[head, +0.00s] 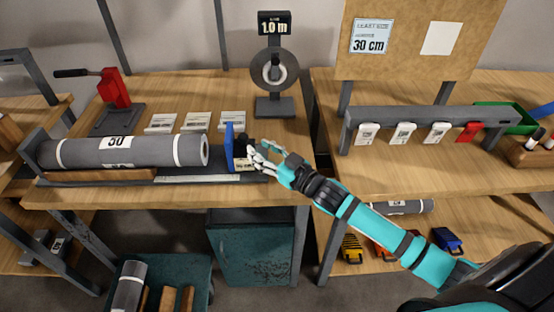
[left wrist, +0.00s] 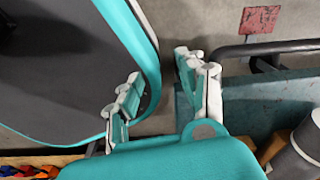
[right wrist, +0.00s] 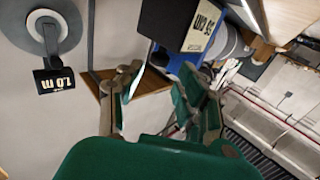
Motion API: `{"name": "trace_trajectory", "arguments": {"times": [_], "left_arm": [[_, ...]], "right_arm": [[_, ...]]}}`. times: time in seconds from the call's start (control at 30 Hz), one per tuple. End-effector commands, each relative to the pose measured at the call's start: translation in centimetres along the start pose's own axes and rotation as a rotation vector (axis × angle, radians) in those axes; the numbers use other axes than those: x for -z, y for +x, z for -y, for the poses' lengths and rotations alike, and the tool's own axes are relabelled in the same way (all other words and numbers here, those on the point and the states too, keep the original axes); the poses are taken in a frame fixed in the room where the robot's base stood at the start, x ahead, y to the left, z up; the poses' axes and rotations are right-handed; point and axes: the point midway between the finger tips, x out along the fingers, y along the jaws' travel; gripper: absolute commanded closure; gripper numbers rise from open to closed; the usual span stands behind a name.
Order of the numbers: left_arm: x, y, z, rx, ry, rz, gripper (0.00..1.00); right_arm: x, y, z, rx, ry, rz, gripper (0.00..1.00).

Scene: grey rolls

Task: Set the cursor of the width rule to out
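The width rule (head: 200,179) lies along the front of the left bench, with a pale scale strip and a grey roll (head: 125,151) labelled 50 in its cradle. Its blue cursor (head: 229,146) stands upright just right of the roll's end, slightly apart. My right gripper (head: 263,153) is beside the cursor's right side, fingers apart; contact is unclear. It also shows in the right wrist view (right wrist: 158,72). My left gripper (left wrist: 158,80) is open and empty, away from the bench.
A dial stand (head: 274,75) marked 1.0 m stands behind the cursor. White cards (head: 197,122) and a red lever press (head: 115,90) are behind the roll. A grey rack (head: 430,115) with hanging tags is on the right bench. A gap separates the benches.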

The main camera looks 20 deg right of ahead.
Motion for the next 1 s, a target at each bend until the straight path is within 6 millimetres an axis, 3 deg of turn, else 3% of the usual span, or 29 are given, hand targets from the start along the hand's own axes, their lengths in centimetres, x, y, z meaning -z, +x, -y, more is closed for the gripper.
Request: {"name": "trace_trajectory", "arguments": {"times": [0.1, 0.33, 1.0], "left_arm": [[0.1, 0.0, 0.0, 0.000, 0.000, -0.001, 0.60], [0.1, 0.0, 0.0, 0.000, 0.000, -0.001, 0.60], [0.1, 0.0, -0.1, -0.001, 0.001, -0.001, 0.60]], "right_arm": [[-0.2, -2.8, 0.1, 0.000, 0.003, 0.004, 0.63], [-0.1, -5.9, 0.0, 0.000, 0.001, 0.001, 0.63], [0.0, -6.5, 0.0, 0.000, 0.002, -0.001, 0.63]]}}
